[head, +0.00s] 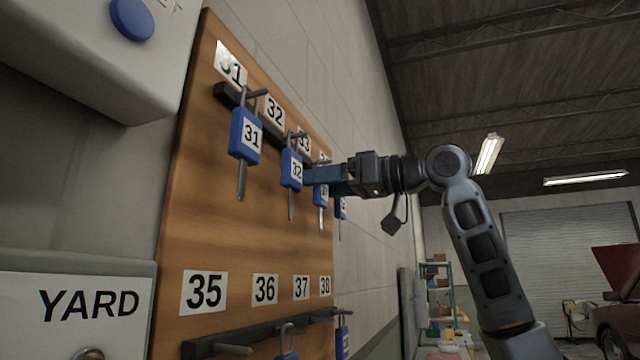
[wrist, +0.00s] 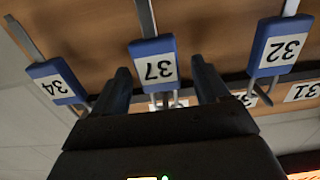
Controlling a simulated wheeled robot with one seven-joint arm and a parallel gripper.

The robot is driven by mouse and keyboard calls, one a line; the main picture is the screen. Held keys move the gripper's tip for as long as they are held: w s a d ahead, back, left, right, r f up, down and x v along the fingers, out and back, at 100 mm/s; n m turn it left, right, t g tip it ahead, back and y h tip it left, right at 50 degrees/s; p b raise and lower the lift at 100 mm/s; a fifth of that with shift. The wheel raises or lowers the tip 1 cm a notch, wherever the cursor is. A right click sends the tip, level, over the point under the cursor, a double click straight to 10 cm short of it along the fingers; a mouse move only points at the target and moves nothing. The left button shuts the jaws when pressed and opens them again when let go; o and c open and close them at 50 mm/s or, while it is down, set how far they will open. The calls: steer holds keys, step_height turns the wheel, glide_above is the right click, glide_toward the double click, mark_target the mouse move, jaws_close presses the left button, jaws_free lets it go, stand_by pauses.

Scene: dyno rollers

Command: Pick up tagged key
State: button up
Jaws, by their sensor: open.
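Blue tagged keys hang from the upper hook row of a wooden key board (head: 225,230). Tag 31 (head: 245,138) and tag 32 (head: 291,168) are nearest in the head view. My gripper (head: 312,174) is at the third key, whose tag (head: 321,195) is partly hidden there.
The lower row has labels 35 to 38 and a dark hook rail (head: 235,338); its first hook looks empty. A box marked YARD (head: 75,310) and a grey panel with a blue button (head: 132,18) stand at left.

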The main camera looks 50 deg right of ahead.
steer(key=shift+w+a, duration=0.15)
steer(key=shift+w, duration=0.35)
steer(key=c, duration=1)
steer(key=shift+r, duration=0.1)
steer(key=shift+c, duration=0.2)
steer(key=shift+r, duration=0.45)
steer(key=b+v, duration=0.4)
steer(key=v, duration=1.4)
steer(key=shift+r, duration=0.25)
